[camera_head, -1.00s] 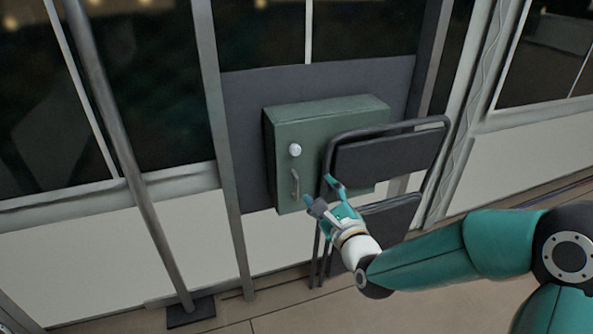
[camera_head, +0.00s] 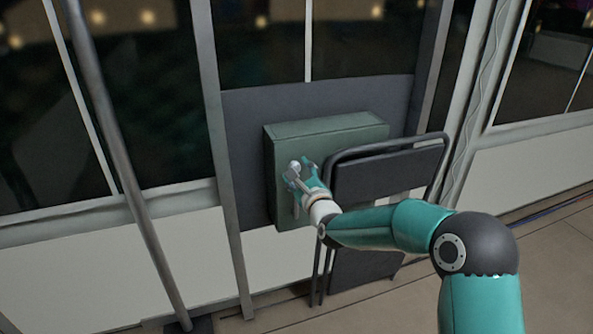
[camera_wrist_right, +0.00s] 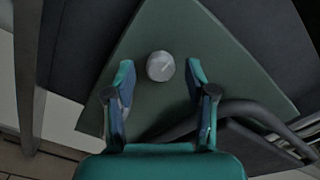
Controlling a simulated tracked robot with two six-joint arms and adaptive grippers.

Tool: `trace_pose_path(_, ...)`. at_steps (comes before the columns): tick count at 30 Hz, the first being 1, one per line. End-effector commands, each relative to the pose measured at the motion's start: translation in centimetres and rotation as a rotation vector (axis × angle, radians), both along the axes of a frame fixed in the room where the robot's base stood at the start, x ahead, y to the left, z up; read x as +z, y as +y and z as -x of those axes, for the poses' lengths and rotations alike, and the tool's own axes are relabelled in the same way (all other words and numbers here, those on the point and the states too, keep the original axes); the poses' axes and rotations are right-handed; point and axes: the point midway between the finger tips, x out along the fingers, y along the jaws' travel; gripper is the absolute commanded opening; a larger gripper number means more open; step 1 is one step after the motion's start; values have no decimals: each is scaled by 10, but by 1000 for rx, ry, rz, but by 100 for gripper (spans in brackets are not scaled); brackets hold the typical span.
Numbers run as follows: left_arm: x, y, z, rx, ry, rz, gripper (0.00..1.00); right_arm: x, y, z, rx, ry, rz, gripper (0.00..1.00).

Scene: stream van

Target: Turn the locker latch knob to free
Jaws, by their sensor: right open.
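The green locker (camera_head: 335,137) is fixed to a dark panel on the wall. Its round pale latch knob (camera_wrist_right: 160,66) sits on the front face, and it shows a thin line on its face in the right wrist view. In the head view the knob (camera_head: 294,167) is partly covered by my right gripper (camera_head: 299,168). In the right wrist view my right gripper (camera_wrist_right: 159,75) is open, with one finger on each side of the knob. There are gaps between fingers and knob, and the knob lies near the fingertips. My left gripper is not in view.
A grey pole (camera_head: 128,190) stands at the left.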

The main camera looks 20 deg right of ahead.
Motion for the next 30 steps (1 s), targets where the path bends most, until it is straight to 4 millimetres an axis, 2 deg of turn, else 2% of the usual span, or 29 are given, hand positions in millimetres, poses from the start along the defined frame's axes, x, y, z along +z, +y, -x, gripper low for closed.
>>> trace_pose_path(5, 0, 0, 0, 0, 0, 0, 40, 0, 1, -11, 1, -1, 0, 55)
trace_pose_path(14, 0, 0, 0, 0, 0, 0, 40, 0, 2, -13, 2, 1, 0, 55)
trace_pose_path(17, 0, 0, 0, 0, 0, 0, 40, 0, 2, -13, 2, 0, 0, 42)
trace_pose_path(24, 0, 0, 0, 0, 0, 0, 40, 0, 2, -13, 3, 1, 0, 2)
trace_pose_path(30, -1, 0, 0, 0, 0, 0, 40, -1, 3, -13, 4, 2, 5, 0)
